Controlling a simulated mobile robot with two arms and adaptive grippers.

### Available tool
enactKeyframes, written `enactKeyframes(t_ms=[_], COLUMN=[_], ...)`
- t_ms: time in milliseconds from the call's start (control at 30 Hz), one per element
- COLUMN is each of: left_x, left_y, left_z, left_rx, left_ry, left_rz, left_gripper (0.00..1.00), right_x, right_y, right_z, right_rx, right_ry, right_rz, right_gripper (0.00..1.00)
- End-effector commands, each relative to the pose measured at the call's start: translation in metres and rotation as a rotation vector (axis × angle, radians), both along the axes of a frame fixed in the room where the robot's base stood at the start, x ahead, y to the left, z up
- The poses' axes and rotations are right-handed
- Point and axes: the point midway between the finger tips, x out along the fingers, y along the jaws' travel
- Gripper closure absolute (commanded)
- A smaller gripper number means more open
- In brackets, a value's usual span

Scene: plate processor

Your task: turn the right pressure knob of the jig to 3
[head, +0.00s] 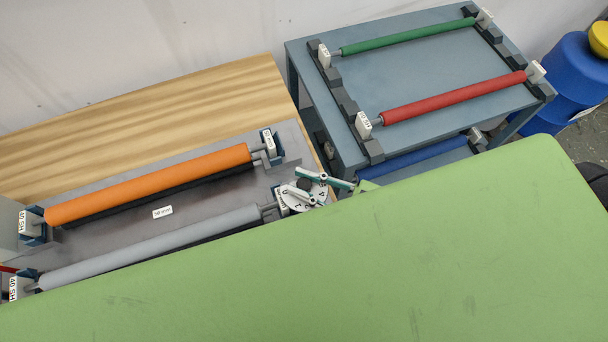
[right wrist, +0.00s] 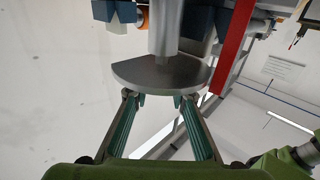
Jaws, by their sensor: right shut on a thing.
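The jig (head: 120,222) is a grey base with an orange roller (head: 150,184) and a grey roller (head: 150,248). At its right end is the right pressure knob (head: 304,184), with white dial faces (head: 298,200) bearing black digits. My right gripper (head: 309,180), with teal fingers, reaches in from the right and is shut on this knob. The fingers cover part of the dial, and I cannot read the setting. In the right wrist view, the teal fingertips (right wrist: 160,96) are at the near edge of a grey part-round disc (right wrist: 160,74). My left gripper is not in view.
A blue-grey rack (head: 415,62) behind right carries green (head: 405,37), red (head: 455,97) and blue (head: 415,160) rollers. Blue drums (head: 570,85) stand at the far right. A large flat green surface hides the lower part. Bare wooden tabletop (head: 150,120) lies behind the jig.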

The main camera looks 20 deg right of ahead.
Motion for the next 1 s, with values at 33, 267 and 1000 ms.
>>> enactKeyframes(t_ms=[33, 267, 1000], left_x=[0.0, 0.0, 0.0], left_y=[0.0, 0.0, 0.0], left_z=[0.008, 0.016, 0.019], left_rx=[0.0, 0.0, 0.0], left_ry=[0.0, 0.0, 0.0], left_rz=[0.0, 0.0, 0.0], left_gripper=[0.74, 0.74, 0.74], right_x=[-0.001, 0.0, 0.001], right_y=[0.001, 0.0, 0.0], right_z=[0.004, 0.002, 0.001], right_rx=[0.007, 0.008, 0.002], right_ry=[0.005, 0.004, -0.003], right_rz=[-0.05, -0.256, -0.542], right_gripper=[1.0, 1.0, 1.0])
